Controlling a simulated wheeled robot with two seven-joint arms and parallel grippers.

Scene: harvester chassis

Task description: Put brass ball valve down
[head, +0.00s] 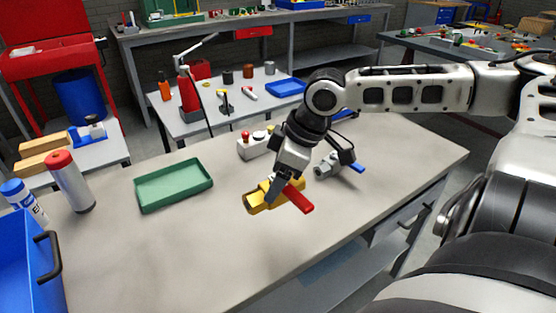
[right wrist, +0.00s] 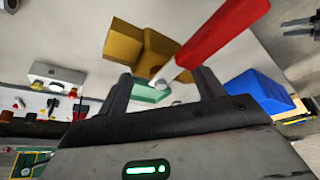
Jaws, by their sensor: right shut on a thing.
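The brass ball valve (head: 259,197) has a yellow-gold body and a long red lever handle (head: 297,198). My right gripper (head: 279,190) is shut on it, above or at the grey workbench top (head: 330,220); I cannot tell whether the valve touches the bench. In the right wrist view the brass valve (right wrist: 145,48) and its red handle (right wrist: 222,35) show beyond the two dark fingers (right wrist: 162,92). My left gripper is not in view.
A green tray (head: 174,185) lies left of the valve. A grey valve with a blue handle (head: 335,163) lies close on the right, and a box with buttons (head: 255,146) stands behind. A blue bin (head: 28,265) and a red-capped cylinder (head: 72,182) are at left. The front bench top is clear.

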